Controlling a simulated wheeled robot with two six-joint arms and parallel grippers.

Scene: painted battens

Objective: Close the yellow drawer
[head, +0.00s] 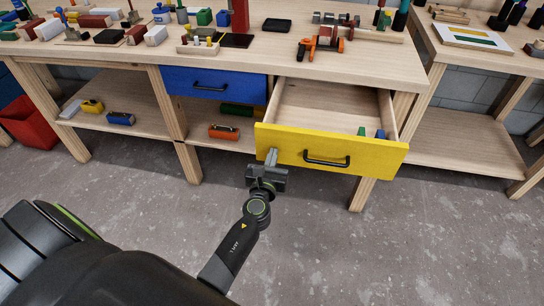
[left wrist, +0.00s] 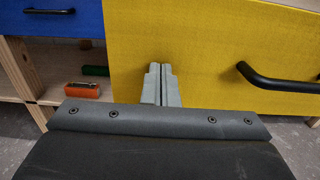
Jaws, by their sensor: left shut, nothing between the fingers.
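The yellow drawer (head: 368,151) stands pulled out from under the workbench, its inside open to view. A green and a blue block lie inside near its front. Its black bar handle (head: 327,160) is on the middle of the front. My left gripper (head: 271,157) is shut and empty, with its fingertips at the left part of the yellow front, left of the handle. In the left wrist view the shut fingers (left wrist: 160,84) point at the yellow front (left wrist: 208,55), and the handle (left wrist: 275,80) is to their right. I cannot tell whether they touch it. My right gripper is not in view.
A blue drawer (head: 221,84) sits shut left of the yellow one. The benchtop (head: 270,55) carries many blocks and tools. A lower shelf (head: 135,113) holds small items. A red bin (head: 31,125) stands at the left. The floor in front is clear.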

